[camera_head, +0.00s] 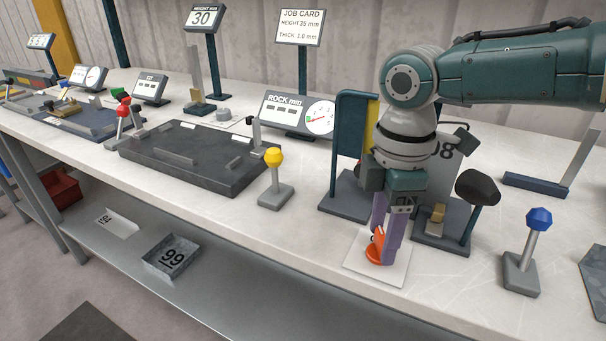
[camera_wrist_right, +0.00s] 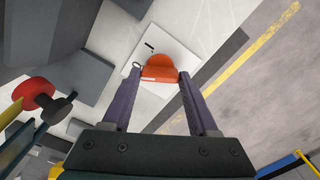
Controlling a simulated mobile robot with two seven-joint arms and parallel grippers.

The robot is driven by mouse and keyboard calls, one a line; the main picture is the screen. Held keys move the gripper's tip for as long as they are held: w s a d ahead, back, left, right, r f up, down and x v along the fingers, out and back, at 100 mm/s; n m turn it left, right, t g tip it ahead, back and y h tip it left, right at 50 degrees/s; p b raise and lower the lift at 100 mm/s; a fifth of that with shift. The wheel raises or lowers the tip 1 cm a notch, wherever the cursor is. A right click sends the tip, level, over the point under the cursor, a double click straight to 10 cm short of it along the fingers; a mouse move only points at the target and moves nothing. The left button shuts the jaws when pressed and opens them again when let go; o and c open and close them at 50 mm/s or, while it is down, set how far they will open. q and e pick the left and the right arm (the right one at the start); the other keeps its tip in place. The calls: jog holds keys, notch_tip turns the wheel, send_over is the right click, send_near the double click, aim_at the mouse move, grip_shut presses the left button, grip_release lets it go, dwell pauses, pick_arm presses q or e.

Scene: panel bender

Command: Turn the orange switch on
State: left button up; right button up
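The orange switch (camera_head: 376,248) has a round orange base and a raised orange handle. It sits on a pale square plate (camera_head: 399,272) near the bench's front edge. My right gripper (camera_head: 384,236) points down at the switch, with its purple fingers low over the plate. In the right wrist view, the orange handle (camera_wrist_right: 160,74) lies between the two fingertips of my right gripper (camera_wrist_right: 160,78). The fingers stand apart, one on each side of the handle; whether they touch it is unclear. My left gripper is not in view.
A yellow-topped lever (camera_head: 274,178) stands left and a blue-topped lever (camera_head: 530,250) right. A black-knobbed post (camera_head: 478,190) stands just right of my gripper. A dark blue panel (camera_head: 350,130) rises behind it. The bench front (camera_head: 330,250) is fairly clear.

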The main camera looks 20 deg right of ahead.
jog(key=c, duration=0.8)
jog(key=shift+c, duration=0.2)
jog(key=shift+m+p, duration=0.3)
jog(key=shift+r+m+p, duration=0.1)
jog(key=shift+m+p, duration=0.3)
jog(key=shift+m, duration=0.2)
jog(key=m+p, duration=0.1)
jog(key=m, duration=0.2)
jog(key=shift+m+p, duration=0.3)
jog(key=m+p, duration=0.1)
jog(key=m, duration=0.3)
jog(key=shift+m+p, duration=0.55)
jog(key=shift+m, duration=0.65)
